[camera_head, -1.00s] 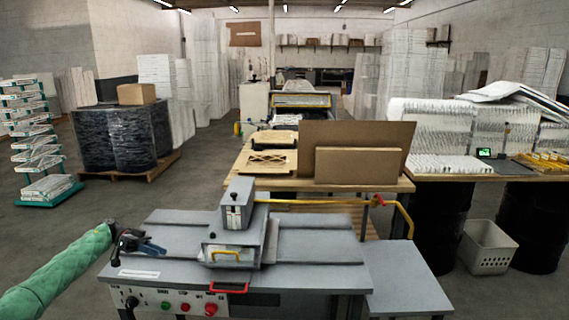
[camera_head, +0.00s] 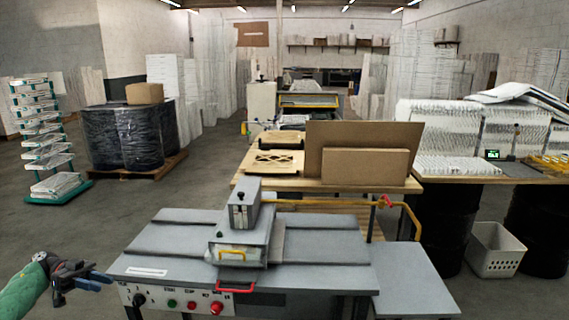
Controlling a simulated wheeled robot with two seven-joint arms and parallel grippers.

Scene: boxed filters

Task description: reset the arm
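My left gripper (camera_head: 100,282) is at the lower left, at the end of my green-sleeved arm (camera_head: 22,296). It points right, beside the left front corner of the grey machine (camera_head: 320,250). Its dark fingers with bluish tips are small and close together, so I cannot tell whether they are apart or shut. I see nothing held in it. Whether it touches the machine's edge is not clear. My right arm and gripper are not in view.
The machine's front panel has several knobs and buttons (camera_head: 215,307). Behind it a wooden table (camera_head: 400,186) bears cardboard sheets (camera_head: 362,140). A wrapped pallet load (camera_head: 125,135) and a green rack (camera_head: 48,140) stand at the left. The floor (camera_head: 70,220) between is clear.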

